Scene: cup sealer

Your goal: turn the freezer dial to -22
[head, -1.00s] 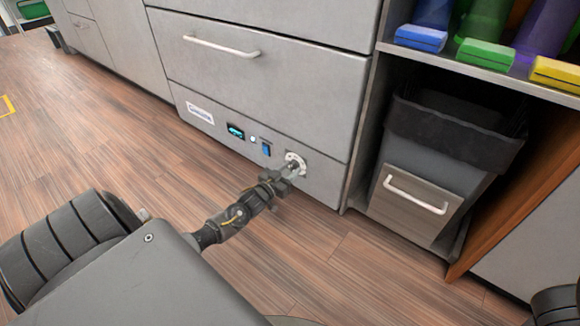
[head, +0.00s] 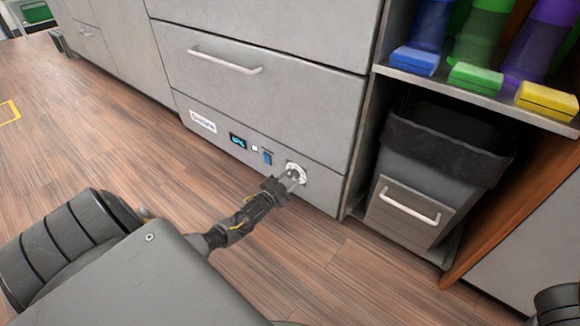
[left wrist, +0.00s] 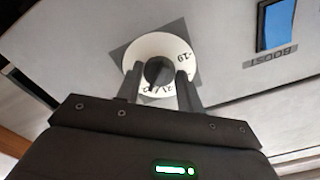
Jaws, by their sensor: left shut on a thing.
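The freezer dial (head: 297,172) is a white disc on the low front panel of the grey freezer (head: 255,165). In the left wrist view the dial (left wrist: 148,50) has a dark knob at its centre and printed numbers; "-19" reads at its right, and other marks at the bottom are partly covered. My left gripper (head: 290,183) reaches the dial from below left. In the left wrist view its two fingers (left wrist: 158,83) stand on either side of the dark knob, shut on it. My right gripper is not in view.
A small lit display (head: 238,141) and a blue switch (head: 268,158) sit left of the dial; the wrist view labels the blue switch (left wrist: 275,25) "BOOST". A grey bin (head: 425,175) stands right of the freezer. The wood floor in front is clear.

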